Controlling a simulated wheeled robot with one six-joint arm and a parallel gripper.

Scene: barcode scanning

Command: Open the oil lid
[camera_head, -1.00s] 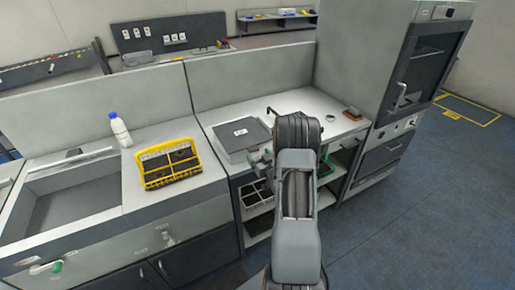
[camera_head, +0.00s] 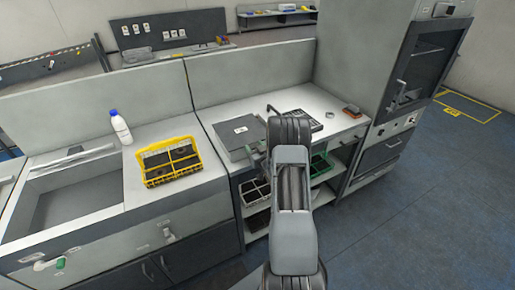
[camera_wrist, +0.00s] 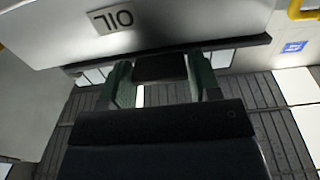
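The oil lid (camera_head: 238,132) is a flat grey panel with a small white label, lying level in the worktop in the head view. In the wrist view the lid (camera_wrist: 190,18) fills the top, its OIL label (camera_wrist: 113,19) upside down, with a dark strip along its near edge. A dark block (camera_wrist: 160,67), perhaps the lid's handle, sits at that edge. My gripper (camera_wrist: 160,82) has its two green fingers apart, one on each side of this block. I cannot tell whether they touch it. In the head view my arm hides most of the gripper.
A yellow crate (camera_head: 147,182) with dark compartments and a white bottle with a blue cap (camera_head: 121,128) stand to the left. Trays (camera_head: 257,190) sit on shelves under the counter. A tall grey cabinet (camera_head: 365,65) stands right. The floor (camera_head: 430,200) at right is clear.

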